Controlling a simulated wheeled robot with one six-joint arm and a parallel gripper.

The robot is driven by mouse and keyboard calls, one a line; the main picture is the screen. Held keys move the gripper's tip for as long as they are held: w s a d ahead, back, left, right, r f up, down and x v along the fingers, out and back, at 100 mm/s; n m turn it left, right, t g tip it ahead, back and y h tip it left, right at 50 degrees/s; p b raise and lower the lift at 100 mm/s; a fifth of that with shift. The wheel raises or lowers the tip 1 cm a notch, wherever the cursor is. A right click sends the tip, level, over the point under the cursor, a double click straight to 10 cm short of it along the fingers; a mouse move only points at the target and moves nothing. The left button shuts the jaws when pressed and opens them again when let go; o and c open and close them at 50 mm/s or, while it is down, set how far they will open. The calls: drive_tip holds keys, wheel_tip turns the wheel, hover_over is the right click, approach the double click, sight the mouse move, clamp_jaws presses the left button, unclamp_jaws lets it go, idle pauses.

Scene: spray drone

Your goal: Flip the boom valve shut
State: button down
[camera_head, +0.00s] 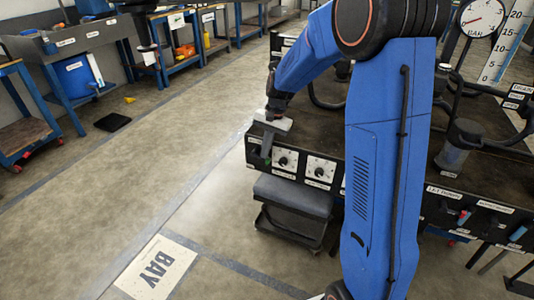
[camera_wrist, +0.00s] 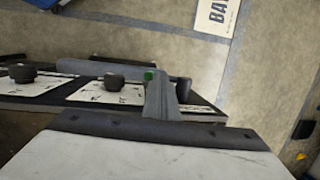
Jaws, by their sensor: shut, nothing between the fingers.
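My gripper (camera_head: 266,154) is shut with nothing between its fingers. It points down at the left end of the black valve panel (camera_head: 300,184), close to its front. In the wrist view the grey fingers (camera_wrist: 160,98) stand together in front of the panel, with a small green patch at their tips. A dark grey bar (camera_wrist: 181,88), which looks like a lever, lies right at the fingertips; whether they touch it I cannot tell. The fingers and gripper body hide part of it. I cannot read a boom label, so I cannot tell its marked position.
Two round knobs on white dial plates, one knob (camera_head: 283,161) and another (camera_head: 320,171), sit right of my gripper. A grey stool (camera_head: 293,196) stands below the panel. Open floor lies left, with a BAY sign (camera_head: 157,267). Workbenches (camera_head: 75,62) stand at the back left.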

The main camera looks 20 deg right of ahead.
drive_tip(key=shift+s+d+f, duration=0.15)
drive_tip(key=shift+s+f, duration=0.1)
drive_tip(key=shift+f, duration=0.25)
drive_tip(key=shift+s+d+f, duration=0.15)
drive_tip(key=shift+s+f, duration=0.05)
drive_tip(key=shift+f, duration=0.25)
drive_tip(key=shift+d+f, duration=0.2)
drive_tip(key=shift+d, duration=0.05)
drive_tip(key=shift+w+a, duration=0.15)
drive_tip(key=shift+r, duration=0.1)
drive_tip(key=shift+r, duration=0.15)
drive_tip(key=v, duration=1.7)
